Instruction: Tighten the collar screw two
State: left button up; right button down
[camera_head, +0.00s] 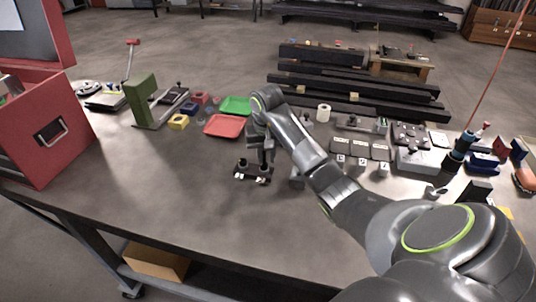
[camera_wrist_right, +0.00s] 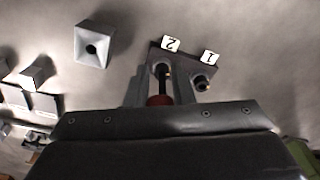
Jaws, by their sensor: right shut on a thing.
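The dark block (camera_head: 253,173) with collar screws stands on the table below my right gripper. In the right wrist view the block (camera_wrist_right: 184,60) carries white tags "2" (camera_wrist_right: 171,44) and "1" (camera_wrist_right: 209,57). My right gripper (camera_head: 265,152), also in the wrist view (camera_wrist_right: 161,88), is shut on a dark-shafted tool with a red part (camera_wrist_right: 158,100). The shaft points at the position by tag 2; the fingers and tool hide that screw, so contact cannot be told. Screw one (camera_wrist_right: 201,84) shows beside the right finger. My left gripper is not in view.
A red tray (camera_head: 223,126) and green tray (camera_head: 236,105) lie behind the block. A green stand (camera_head: 141,98) and red toolbox (camera_head: 45,130) are at left. A grey funnel-like piece (camera_wrist_right: 93,45) is nearby. The front-left tabletop is clear.

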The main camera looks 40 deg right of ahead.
jog(key=shift+a, duration=0.1)
jog(key=shift+w+a+m, duration=0.2)
jog(key=shift+a+m, duration=0.05)
jog(key=shift+m, duration=0.85)
jog(key=shift+w+a+m, duration=0.2)
jog(key=shift+a+m, duration=0.05)
jog(key=shift+m, duration=0.65)
jog(key=shift+r+p, duration=0.15)
jog(key=shift+p, duration=0.15)
